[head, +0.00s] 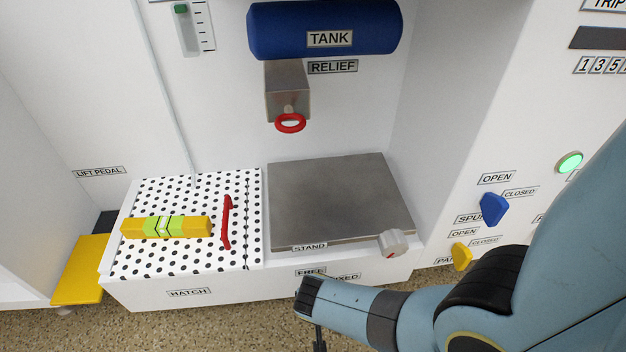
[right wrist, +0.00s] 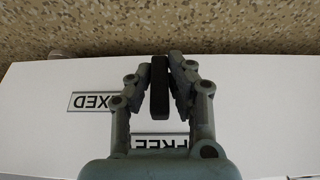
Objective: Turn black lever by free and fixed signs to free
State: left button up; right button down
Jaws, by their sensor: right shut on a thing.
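The black lever (right wrist: 159,86) shows in the right wrist view, its long side running up the picture near the edge of the white panel. It is in line with the FREE sign (right wrist: 160,141), and the FIXED sign (right wrist: 92,102) lies to its left; both signs appear upside down. My right gripper (right wrist: 159,76) is shut on the lever, one finger on each side. In the head view the right arm reaches in from the right, its end just below the FREE sign (head: 310,272) and FIXED sign (head: 343,277). I cannot make out the lever there. My left gripper is out of view.
Above the signs is a grey stand plate (head: 335,190) with a small grey knob (head: 393,243) at its corner. Blue (head: 493,208) and yellow (head: 461,256) knobs stand at right.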

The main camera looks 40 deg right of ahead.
jog(key=c, duration=1.3)
grip_release()
jog(key=shift+o, duration=0.2)
jog(key=shift+r, duration=0.1)
notch_tip(320, 180, up, 10)
jog(key=shift+f, duration=0.1)
